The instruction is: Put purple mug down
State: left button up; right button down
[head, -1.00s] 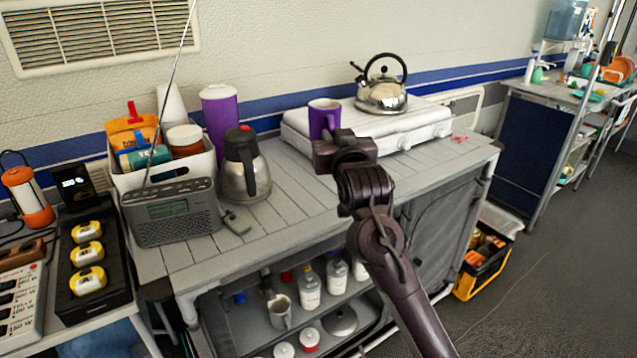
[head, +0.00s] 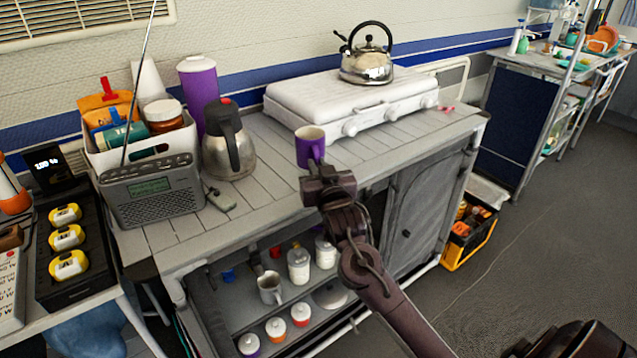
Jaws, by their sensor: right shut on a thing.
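The purple mug (head: 309,147) is upright in the head view, over the front middle of the grey slatted counter (head: 270,185), in front of the white stove. My right gripper (head: 318,172) comes from the lower right and is shut on the mug at its near side. The gripper body hides the fingertips and part of the mug's lower side. I cannot tell whether the mug's base touches the counter. My left gripper is not in view.
A white stove (head: 300,104) with a steel kettle (head: 367,66) stands behind the mug. A steel flask (head: 228,150), grey radio (head: 152,192) and purple canister (head: 198,82) stand to the left. The slats between flask and mug are clear.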

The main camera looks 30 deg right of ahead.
notch_tip(320, 180, down, 3)
jog(key=shift+f, duration=0.4)
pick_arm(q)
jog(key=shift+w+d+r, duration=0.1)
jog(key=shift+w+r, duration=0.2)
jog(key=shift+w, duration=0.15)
pick_arm(e)
jog(key=shift+f, duration=0.2)
jog(key=c, duration=1.5)
grip_release()
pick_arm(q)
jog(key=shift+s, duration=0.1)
pick_arm(e)
jog(key=shift+o, duration=0.2)
